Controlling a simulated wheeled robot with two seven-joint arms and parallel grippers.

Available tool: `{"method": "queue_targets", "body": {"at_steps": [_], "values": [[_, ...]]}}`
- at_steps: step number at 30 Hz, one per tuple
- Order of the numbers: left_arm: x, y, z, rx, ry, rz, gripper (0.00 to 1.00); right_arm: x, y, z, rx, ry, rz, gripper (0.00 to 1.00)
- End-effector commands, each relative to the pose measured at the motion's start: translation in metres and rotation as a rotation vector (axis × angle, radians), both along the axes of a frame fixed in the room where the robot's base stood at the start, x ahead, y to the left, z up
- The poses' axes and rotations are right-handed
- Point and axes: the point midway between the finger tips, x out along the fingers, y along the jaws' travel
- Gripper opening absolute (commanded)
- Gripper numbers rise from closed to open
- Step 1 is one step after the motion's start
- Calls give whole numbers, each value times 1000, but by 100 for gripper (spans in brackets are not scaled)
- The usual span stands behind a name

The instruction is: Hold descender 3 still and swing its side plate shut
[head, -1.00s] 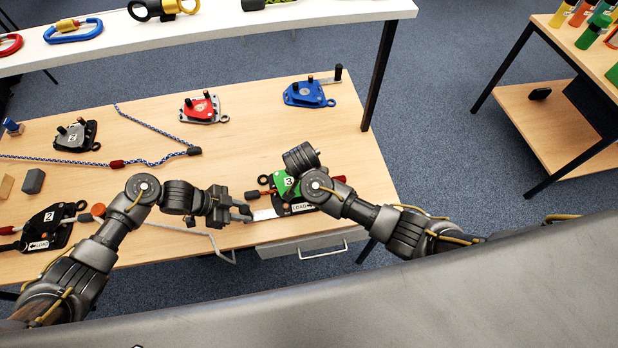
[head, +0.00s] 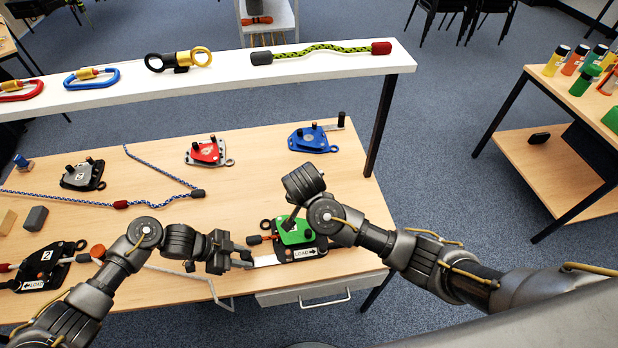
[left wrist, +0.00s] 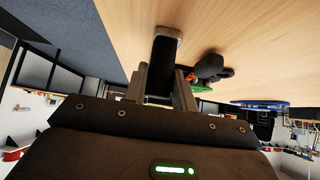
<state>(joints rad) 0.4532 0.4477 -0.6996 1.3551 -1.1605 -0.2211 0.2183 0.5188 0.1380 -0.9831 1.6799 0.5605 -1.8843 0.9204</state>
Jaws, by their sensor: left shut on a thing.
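Descender 3 has a green side plate (head: 296,232) above a black base with a LOAD label (head: 304,253), near the table's front edge. A flat silver bar (head: 266,260) extends from its left side. My left gripper (head: 246,258) is shut on the end of this bar. In the left wrist view, a dark bar (left wrist: 160,68) lies between its fingers, and some green shows beyond. My right gripper (head: 291,220) points down at the green plate from above. Its wrist hides part of the plate, and its jaws are too small to judge. I cannot tell whether the plate is fully shut.
Descender 2 (head: 46,265) lies at the front left. Grey (head: 82,175), red (head: 207,152) and blue (head: 313,139) descenders stand farther back. A blue-white rope (head: 160,155) crosses the table. A white shelf (head: 230,66) spans behind. A drawer handle (head: 325,299) juts from the front.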

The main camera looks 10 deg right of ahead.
Motion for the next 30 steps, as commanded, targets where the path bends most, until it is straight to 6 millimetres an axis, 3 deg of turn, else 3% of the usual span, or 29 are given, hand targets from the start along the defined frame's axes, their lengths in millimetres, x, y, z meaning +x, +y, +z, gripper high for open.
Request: {"method": "queue_targets", "body": {"at_steps": [2, 3, 9, 17, 30], "values": [[0, 0, 0, 0, 0, 0, 9, 0, 0, 0, 0, 0, 0, 0], [0, 0, 0, 0, 0, 0, 30, 0, 0, 0, 0, 0, 0, 0], [0, 0, 0, 0, 0, 0, 52, 0, 0, 0, 0, 0, 0, 0], [0, 1, 1, 0, 0, 0, 52, 0, 0, 1, 0, 0, 0, 0], [0, 18, 22, 1, 0, 0, 52, 0, 0, 21, 0, 0, 0, 0]]}}
